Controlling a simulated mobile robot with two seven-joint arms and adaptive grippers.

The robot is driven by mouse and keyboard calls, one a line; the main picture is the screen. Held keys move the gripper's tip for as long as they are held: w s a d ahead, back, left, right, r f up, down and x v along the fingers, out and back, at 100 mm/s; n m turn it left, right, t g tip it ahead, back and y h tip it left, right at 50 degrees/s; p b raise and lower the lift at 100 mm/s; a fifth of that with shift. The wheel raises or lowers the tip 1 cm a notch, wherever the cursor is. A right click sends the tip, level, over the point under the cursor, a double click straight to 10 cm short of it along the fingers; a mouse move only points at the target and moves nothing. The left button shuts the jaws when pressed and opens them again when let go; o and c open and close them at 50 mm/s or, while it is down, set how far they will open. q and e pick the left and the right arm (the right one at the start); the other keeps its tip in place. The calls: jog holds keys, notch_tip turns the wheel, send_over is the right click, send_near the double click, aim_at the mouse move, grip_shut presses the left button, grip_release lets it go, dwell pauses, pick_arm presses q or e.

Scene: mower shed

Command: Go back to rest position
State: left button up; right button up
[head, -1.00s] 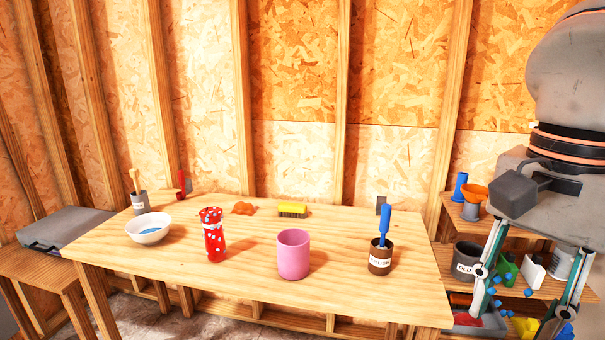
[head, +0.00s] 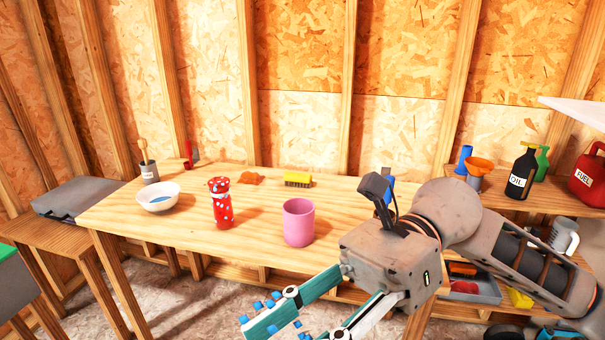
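My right gripper (head: 290,318) is in front of the workbench (head: 260,212), low in the head view, with its arm coming in from the right. Its two fingers point down and left, spread apart, with nothing between them. On the bench stand a pink cup (head: 298,222), a red spotted bottle (head: 221,203) and a white bowl (head: 158,197) with something blue in it. A blue-handled brush (head: 390,188) is mostly hidden behind my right gripper, and its labelled brown pot is hidden. My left gripper is not in view.
A yellow brush (head: 298,180), an orange cloth (head: 250,178) and a grey pot (head: 150,172) are at the bench's back. A right shelf holds an oil bottle (head: 521,173), an orange funnel (head: 480,168) and a red fuel can (head: 590,178). A grey-lidded box (head: 78,198) stands left.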

jog(key=w+r+m+t+y+p, duration=0.1)
jog(key=w+m+t+y, duration=1.15)
jog(key=m, duration=0.75)
jog(key=w+d+f+m+t+h+p, duration=0.1)
jog(key=w+d+f+m+t+h, duration=0.3)
jog(key=f+m+t+h, duration=0.45)
jog(key=w+d+f+m+t+h, duration=0.3)
jog(key=w+d+f+m+t, duration=0.25)
jog(key=m, duration=0.65)
jog(key=s+d+f+m+h, duration=0.2)
jog(key=d+f+m+h, duration=0.15)
jog(key=f, duration=0.65)
jog(key=s+d+f+m+h, duration=0.2)
jog(key=f+m+h, duration=0.2)
jog(key=f, duration=0.5)
jog(key=s+d+f+m+g+h, duration=0.2)
jog(key=s+d+f+m+g, duration=0.1)
jog(key=s+f, duration=0.4)
jog(key=s+d+f+m+g+h+p, duration=0.1)
jog(key=s+d+f+m+g+h, duration=0.1)
jog(key=s+f, duration=0.5)
notch_tip(320, 180, down, 3)
jog(key=shift+s+d+f+m+g, duration=0.15)
jog(key=shift+d+m+g, duration=0.25)
jog(key=shift+d+g, duration=0.4)
